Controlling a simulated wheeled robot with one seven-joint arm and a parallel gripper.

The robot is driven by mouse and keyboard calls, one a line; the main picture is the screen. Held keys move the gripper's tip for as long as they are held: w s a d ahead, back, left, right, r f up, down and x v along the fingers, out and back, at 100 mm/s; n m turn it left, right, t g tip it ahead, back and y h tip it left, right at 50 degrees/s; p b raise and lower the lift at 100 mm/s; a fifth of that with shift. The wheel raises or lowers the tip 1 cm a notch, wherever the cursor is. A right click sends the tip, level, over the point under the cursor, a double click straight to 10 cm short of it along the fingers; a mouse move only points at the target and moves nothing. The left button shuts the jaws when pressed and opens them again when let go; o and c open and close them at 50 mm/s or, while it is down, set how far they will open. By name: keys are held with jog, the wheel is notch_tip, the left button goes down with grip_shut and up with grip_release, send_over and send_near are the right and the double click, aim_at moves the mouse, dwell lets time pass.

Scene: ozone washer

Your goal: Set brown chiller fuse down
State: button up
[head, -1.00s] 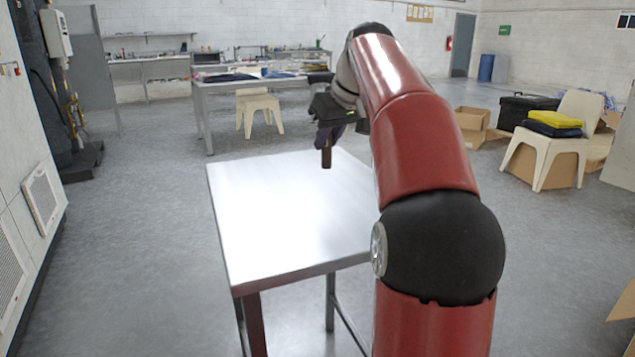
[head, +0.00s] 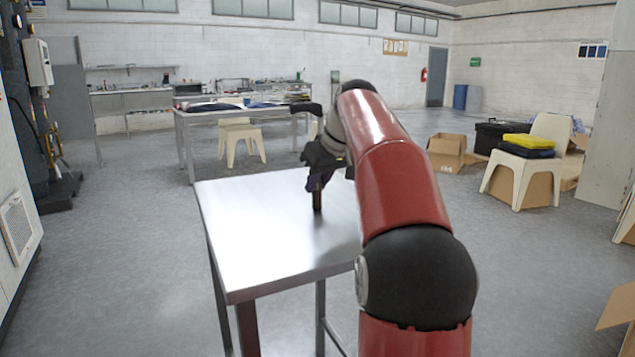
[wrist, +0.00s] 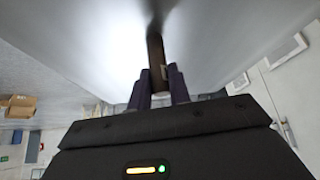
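The brown chiller fuse (head: 317,200) is a thin brown upright cylinder below my gripper (head: 318,184) in the head view. My gripper is over the far right part of the bare metal table (head: 265,235). In the wrist view the fuse (wrist: 155,55) sits between the two dark purple fingers (wrist: 158,84), which are closed around it. The fuse's far end meets a dark shadow or reflection on the table top. It appears at or very near the surface; exact contact is hard to tell.
The rest of the table top is clear. A workbench with items (head: 215,110) stands behind, with a cream stool (head: 240,140) by it. On the right are a chair with yellow and dark cases (head: 528,150) and cardboard boxes (head: 447,150). Floor left of the table is free.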

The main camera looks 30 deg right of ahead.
jog(key=o, duration=0.5)
jog(key=shift+c, duration=0.2)
jog(key=shift+r, duration=0.25)
jog(key=p+v, duration=0.3)
jog(key=v, duration=0.8)
jog(key=shift+s+r, duration=0.2)
jog(key=shift+r, duration=0.15)
jog(key=shift+s, duration=0.1)
